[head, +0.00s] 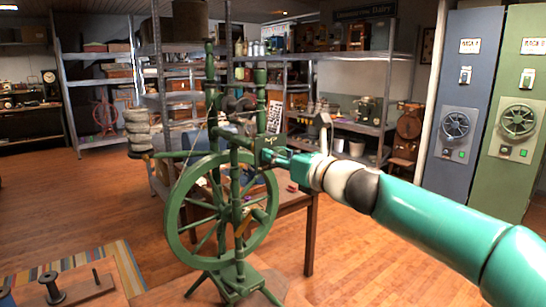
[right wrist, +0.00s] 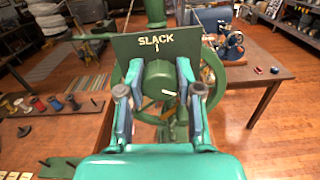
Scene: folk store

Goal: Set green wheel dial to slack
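The green spinning wheel (head: 222,205) stands upright in the middle of the head view. My right gripper (head: 276,157) reaches its dial from the right. In the right wrist view, a dark plate (right wrist: 130,47) bears the word SLACK above a short tick. Below the tick is the round green dial knob (right wrist: 158,76). A pale pointer line on the knob points right, away from the tick. My right gripper (right wrist: 160,68) has one finger on each side of the knob. I cannot tell whether both fingers touch it. My left gripper is not in view.
A wooden table (head: 296,203) stands behind the wheel, with a blue machine (right wrist: 228,42) on it. A bench with colored spools (right wrist: 40,103) is at left. Blue and green cabinets (head: 461,100) with wheel dials stand at right. The floor (head: 380,262) at front right is clear.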

